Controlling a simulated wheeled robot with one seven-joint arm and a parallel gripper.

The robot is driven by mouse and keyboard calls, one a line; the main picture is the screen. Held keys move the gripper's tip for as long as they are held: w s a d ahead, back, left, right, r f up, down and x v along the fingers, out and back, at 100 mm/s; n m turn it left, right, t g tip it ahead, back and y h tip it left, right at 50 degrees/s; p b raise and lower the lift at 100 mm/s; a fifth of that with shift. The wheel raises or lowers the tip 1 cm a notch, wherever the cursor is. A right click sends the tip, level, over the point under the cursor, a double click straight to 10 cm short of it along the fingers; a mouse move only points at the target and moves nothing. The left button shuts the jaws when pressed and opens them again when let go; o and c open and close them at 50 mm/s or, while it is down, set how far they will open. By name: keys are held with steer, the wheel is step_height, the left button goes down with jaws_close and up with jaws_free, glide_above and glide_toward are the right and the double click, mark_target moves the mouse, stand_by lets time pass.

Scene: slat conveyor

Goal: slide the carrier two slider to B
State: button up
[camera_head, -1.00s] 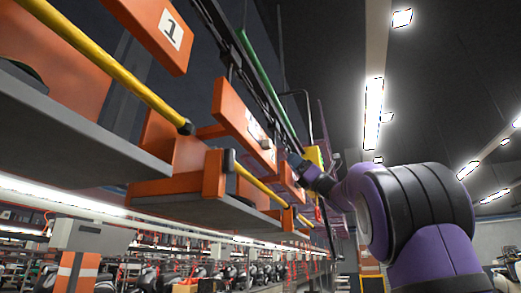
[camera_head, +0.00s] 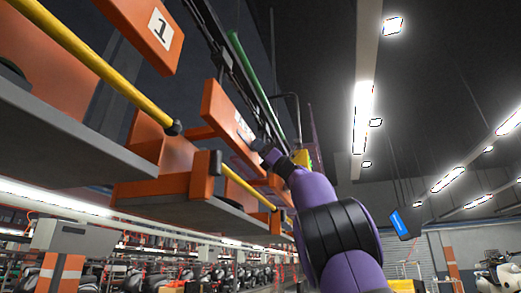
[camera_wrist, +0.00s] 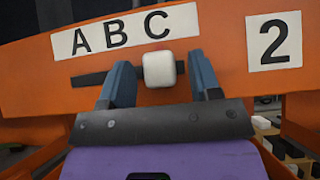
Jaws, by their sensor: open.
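Carrier two's orange plate (camera_wrist: 225,75) fills the wrist view, with the labels A, B, C and 2. Below the letters is a dark slot (camera_wrist: 88,79) with a white square slider (camera_wrist: 160,69) in it, under the C. My gripper (camera_wrist: 159,82) is open, one blue-grey finger on each side of the slider, with gaps between. In the head view the plate (camera_head: 229,118) hangs left of my arm, and my gripper (camera_head: 267,153) is at its right end. The slider is hidden there.
Carrier one's orange plate (camera_head: 150,32) hangs at the upper left. Yellow bars (camera_head: 90,62) and grey shelves (camera_head: 70,133) run along the line of carriers. Open room lies right of my arm.

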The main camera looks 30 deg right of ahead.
mark_target(246, 134)
jaws_close()
steer(key=shift+s+a+r, duration=0.1)
steer(key=shift+s+a, duration=0.6)
steer(key=shift+a, duration=0.15)
steer(key=shift+s+a+r, duration=0.1)
steer(key=shift+s+a, duration=0.55)
steer(key=shift+a, duration=0.2)
steer(key=shift+s+a+f, duration=0.1)
steer(key=shift+s+a, duration=0.1)
steer(key=shift+a, duration=0.15)
jaws_free()
steer(key=shift+d+f, duration=0.1)
